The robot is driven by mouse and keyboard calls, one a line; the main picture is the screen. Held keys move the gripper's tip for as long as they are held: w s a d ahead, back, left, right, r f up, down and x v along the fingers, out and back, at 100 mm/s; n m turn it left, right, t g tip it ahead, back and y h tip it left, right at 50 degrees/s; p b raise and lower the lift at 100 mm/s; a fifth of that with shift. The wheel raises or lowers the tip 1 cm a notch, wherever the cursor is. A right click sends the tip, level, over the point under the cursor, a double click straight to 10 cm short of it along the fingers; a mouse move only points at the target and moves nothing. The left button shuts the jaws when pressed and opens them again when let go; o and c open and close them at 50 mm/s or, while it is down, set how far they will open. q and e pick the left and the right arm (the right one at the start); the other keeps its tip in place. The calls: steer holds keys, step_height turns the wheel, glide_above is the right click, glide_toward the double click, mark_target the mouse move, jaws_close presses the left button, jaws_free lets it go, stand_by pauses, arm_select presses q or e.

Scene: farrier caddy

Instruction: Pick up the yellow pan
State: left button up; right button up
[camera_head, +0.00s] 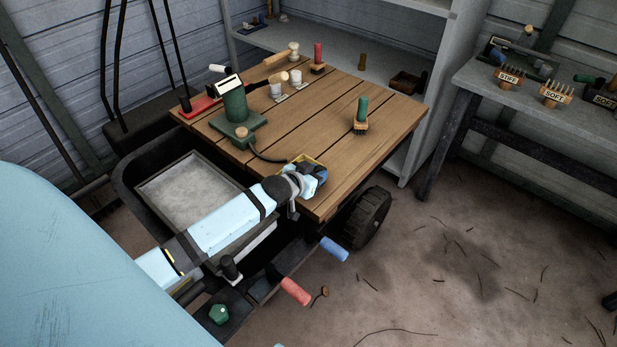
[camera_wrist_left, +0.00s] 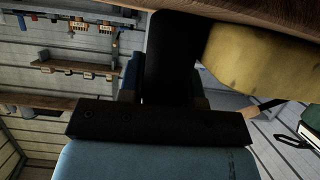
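The yellow pan (camera_head: 312,162) is at the front right edge of the wooden cart top, mostly hidden behind my left gripper (camera_head: 314,181) in the head view. In the left wrist view the pan (camera_wrist_left: 255,60) is large and close at the upper right, just beside a dark finger of my left gripper (camera_wrist_left: 170,70). The fingers overlap in both views, so I cannot tell their gap or whether they touch the pan. My right gripper is not in view.
On the wooden top (camera_head: 330,115) stand a green post tool (camera_head: 236,105), a green-handled brush (camera_head: 361,115) and white cups. A grey tray (camera_head: 190,190) lies below my left arm. Red (camera_head: 295,291) and blue (camera_head: 334,249) handles stick out in front. Floor is open at right.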

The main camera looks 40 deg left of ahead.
arm_select(q)
jaws_close()
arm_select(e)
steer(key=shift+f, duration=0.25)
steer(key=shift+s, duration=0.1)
arm_select(q)
steer(key=shift+r, duration=0.55)
step_height(320, 180, up, 19)
steer(key=p, duration=0.3)
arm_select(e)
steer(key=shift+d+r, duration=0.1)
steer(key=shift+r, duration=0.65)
